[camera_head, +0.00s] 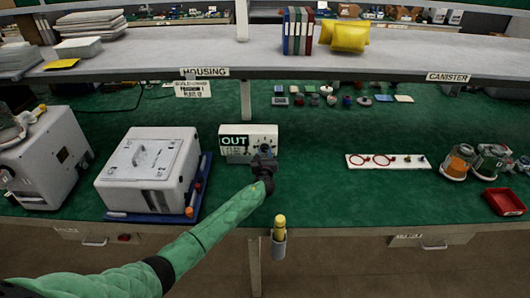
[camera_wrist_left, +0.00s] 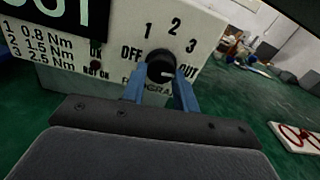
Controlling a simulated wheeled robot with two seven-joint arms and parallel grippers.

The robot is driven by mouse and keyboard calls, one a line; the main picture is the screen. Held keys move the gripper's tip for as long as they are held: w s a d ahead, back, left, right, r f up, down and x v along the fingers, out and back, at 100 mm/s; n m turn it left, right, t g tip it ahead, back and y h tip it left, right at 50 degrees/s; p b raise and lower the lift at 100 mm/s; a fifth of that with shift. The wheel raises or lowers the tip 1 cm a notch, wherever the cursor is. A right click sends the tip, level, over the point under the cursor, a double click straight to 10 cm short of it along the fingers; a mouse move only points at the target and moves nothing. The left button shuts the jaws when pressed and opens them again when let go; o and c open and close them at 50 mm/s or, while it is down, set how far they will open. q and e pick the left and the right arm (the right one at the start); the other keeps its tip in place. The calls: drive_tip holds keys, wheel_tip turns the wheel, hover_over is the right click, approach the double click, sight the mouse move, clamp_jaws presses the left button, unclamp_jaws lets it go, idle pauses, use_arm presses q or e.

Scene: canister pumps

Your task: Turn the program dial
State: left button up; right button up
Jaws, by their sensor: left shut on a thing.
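The program dial (camera_wrist_left: 160,66) is a black round knob on the front of a white box (camera_head: 236,157). Around it are the marks OFF, 1, 2, 3 and OUT in the left wrist view. A light line on the knob points right, toward OUT. My left gripper (camera_head: 264,153) reaches the right part of the box front. In the left wrist view its two blue fingers (camera_wrist_left: 160,88) are on either side of the lower part of the knob, shut on it. The gripper hides the dial in the head view. My right gripper is out of view.
A white machine (camera_head: 140,160) on a blue base stands left of the box. A white board with red rings (camera_head: 388,162) lies to the right, with a red tray (camera_head: 504,202) farther right. Green bench top is clear between box and board. A shelf runs above.

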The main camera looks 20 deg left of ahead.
use_arm(q)
drive_tip(key=shift+f+m, duration=0.15)
drive_tip(key=shift+m, duration=0.55)
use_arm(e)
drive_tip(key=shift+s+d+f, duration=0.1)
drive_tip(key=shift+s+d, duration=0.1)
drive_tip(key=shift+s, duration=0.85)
use_arm(q)
drive_tip(key=o, duration=1)
drive_tip(key=shift+c, duration=0.2)
drive_tip(key=shift+s, duration=0.1)
